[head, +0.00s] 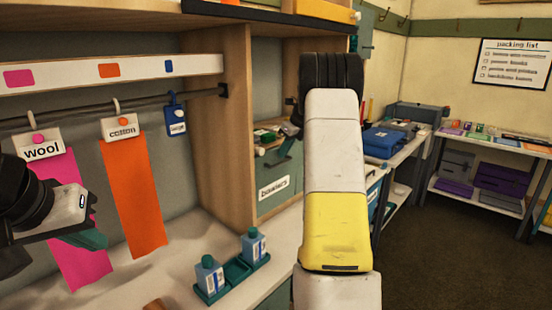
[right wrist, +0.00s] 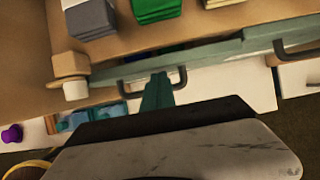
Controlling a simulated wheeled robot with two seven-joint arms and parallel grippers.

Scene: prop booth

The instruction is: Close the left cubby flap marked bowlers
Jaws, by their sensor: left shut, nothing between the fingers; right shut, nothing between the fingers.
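The bowlers flap (head: 283,171) is a grey-green panel with a white "bowlers" label, beside a wooden upright. Items show above its top edge, so it stands at least partly open; its right side is hidden by my right arm. In the right wrist view a green flap edge (right wrist: 215,53) with dark handles crosses the picture, folded cloths behind it; it appears to be the same cubby front. My right gripper (right wrist: 157,92) has its green fingers shut and empty by the left handle; contact is unclear. My left gripper (head: 85,238) is shut and empty at the far left, before the hanging cloths.
Pink cloth (head: 75,225) and orange cloth (head: 134,200) hang from a rail at left. Two bottles in a green tray (head: 238,270) stand on the counter below the flap. Shelves and a table (head: 500,145) stand at the back right, with open floor before them.

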